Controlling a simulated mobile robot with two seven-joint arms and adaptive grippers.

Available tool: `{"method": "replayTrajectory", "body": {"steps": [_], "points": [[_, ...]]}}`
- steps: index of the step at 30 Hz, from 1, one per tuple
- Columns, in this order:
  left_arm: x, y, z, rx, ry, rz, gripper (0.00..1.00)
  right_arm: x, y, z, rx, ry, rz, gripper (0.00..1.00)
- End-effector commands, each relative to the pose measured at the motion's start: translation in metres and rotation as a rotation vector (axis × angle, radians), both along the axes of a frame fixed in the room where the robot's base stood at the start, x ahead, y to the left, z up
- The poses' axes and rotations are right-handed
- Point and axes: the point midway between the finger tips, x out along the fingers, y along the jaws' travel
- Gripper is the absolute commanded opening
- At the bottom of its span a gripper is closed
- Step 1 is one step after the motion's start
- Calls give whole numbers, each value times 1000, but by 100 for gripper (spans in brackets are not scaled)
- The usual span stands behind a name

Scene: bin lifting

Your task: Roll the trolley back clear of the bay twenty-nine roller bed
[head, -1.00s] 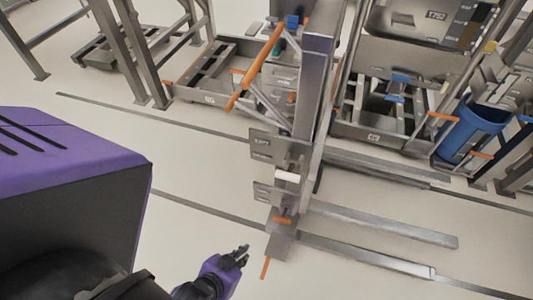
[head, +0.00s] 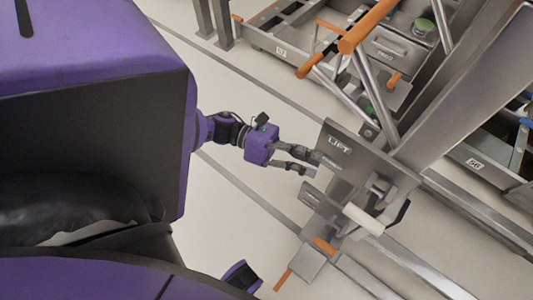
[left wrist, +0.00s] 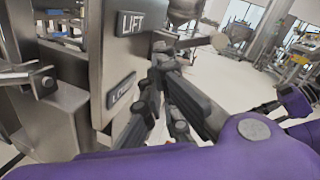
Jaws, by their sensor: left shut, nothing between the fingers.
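A grey steel mast (head: 470,95) stands at the right in the head view, with a flat plate marked LIFT (head: 352,150) and a smaller plate (head: 318,198) below it. An orange handle bar (head: 366,27) on grey struts shows beside the mast; I cannot tell for sure that these are all the trolley. My left gripper (head: 318,167) is shut and empty, its fingertips close to the plates. In the left wrist view the fingers (left wrist: 163,68) are just right of the LIFT plate (left wrist: 131,22) and the LOWER plate (left wrist: 121,91); contact is unclear. My right gripper is not in view.
A low grey frame (head: 268,42) with a small number plate stands behind the handle. Another frame (head: 480,168) is at the right. Long floor rails (head: 425,270) run to the lower right. Pale floor (head: 225,215) is clear left of the mast.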

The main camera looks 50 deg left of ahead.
Motion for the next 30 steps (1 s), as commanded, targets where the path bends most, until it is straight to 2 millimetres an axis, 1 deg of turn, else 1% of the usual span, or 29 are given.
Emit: {"method": "replayTrajectory", "body": {"steps": [1,4,7,11,14,24,30], "points": [[4,3,-6,54,-114,-76,0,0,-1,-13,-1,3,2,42],[5,8,-1,121,-291,-183,0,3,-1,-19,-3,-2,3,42],[5,10,3,151,-389,-239,0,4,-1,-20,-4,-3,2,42],[6,4,6,159,-426,-260,0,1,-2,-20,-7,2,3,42],[9,-10,8,157,-427,-259,0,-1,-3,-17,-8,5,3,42],[24,-81,8,156,-425,-257,0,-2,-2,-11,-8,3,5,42],[30,-111,8,157,-423,-256,0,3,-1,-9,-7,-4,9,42]]}}
